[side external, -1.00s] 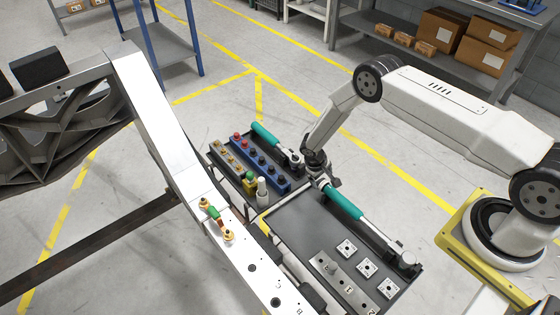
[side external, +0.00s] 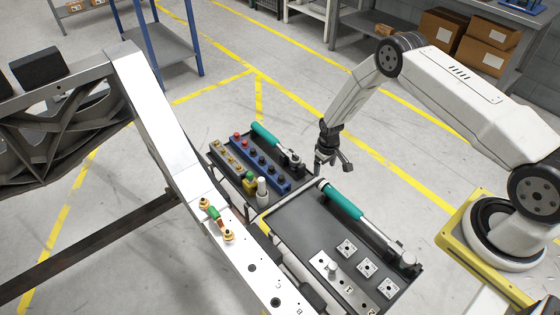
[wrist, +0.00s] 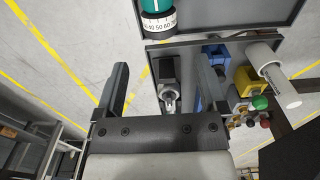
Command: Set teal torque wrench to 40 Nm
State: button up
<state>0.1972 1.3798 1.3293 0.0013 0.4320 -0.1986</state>
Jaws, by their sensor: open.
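A teal-handled torque wrench (side external: 345,203) lies on the near dark tray, its chrome shaft running to a dark head at the lower right. Its scale collar (wrist: 159,24) shows numbers in the wrist view at top; the exact setting is too small to tell. A second teal-handled wrench (side external: 266,133) lies on the far tray; its dark head (wrist: 169,88) shows between my fingers in the wrist view. My gripper (side external: 333,167) is open and empty, above the gap side of the trays and apart from the near wrench's teal end. It also shows in the wrist view (wrist: 161,66).
The near tray (side external: 290,225) also holds white square tiles (side external: 367,267) and a metal plate (side external: 343,283). A white chassis rail (side external: 165,125) stands left.

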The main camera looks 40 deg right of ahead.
aim_at(322, 180)
jog(key=shift+f, duration=4.85)
jog(key=c, duration=0.8)
